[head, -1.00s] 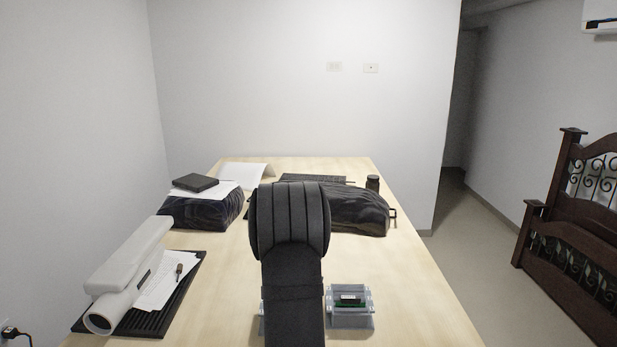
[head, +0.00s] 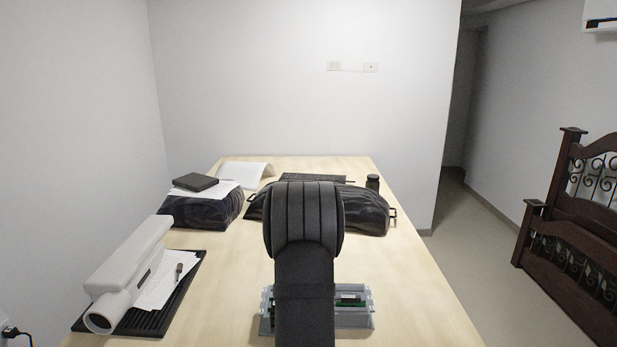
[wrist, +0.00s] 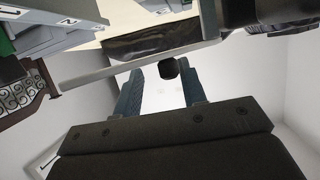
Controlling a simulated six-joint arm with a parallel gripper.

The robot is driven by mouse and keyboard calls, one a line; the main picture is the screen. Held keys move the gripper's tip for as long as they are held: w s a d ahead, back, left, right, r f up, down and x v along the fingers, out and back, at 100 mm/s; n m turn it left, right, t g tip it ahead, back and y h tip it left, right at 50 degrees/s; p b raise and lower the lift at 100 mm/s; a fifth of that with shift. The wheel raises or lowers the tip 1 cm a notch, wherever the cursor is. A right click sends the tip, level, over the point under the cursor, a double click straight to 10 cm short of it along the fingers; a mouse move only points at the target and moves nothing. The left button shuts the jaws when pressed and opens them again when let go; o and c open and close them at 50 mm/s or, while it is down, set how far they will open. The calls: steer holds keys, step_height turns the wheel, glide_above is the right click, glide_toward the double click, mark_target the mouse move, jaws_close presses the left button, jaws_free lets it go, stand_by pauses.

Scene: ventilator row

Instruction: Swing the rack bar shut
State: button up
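The grey rack (head: 355,320) stands at the near end of the table, mostly hidden behind my arm in the head view. Green boards sit in it. In the wrist view, which looks upside down, a pale grey bar (wrist: 85,77) slants across the picture beside the rack. A dark round knob (wrist: 168,69) shows at the bar, between my fingers in the picture. My gripper (wrist: 165,75) is open, its two bluish fingers apart on either side of the knob. I cannot tell whether a finger touches it. My gripper is hidden in the head view.
A white device (head: 130,270) and papers lie on a black ribbed mat (head: 185,290) at the left. Black bags (head: 365,210) and a dark jar (head: 372,183) stand farther back. The tabletop right of the rack is clear (head: 420,280).

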steer(key=shift+s+r, duration=0.1)
steer(key=s+a+r+n+y, duration=0.1)
steer(key=s+r, duration=0.2)
steer(key=s, duration=0.6)
steer(key=s+r+y, duration=0.1)
steer(key=s+r, duration=0.3)
steer(key=s, duration=0.5)
steer(key=x, duration=1.7)
steer(key=shift+w+d+f, duration=0.2)
steer(key=shift+f, duration=0.1)
steer(key=shift+c, duration=0.2)
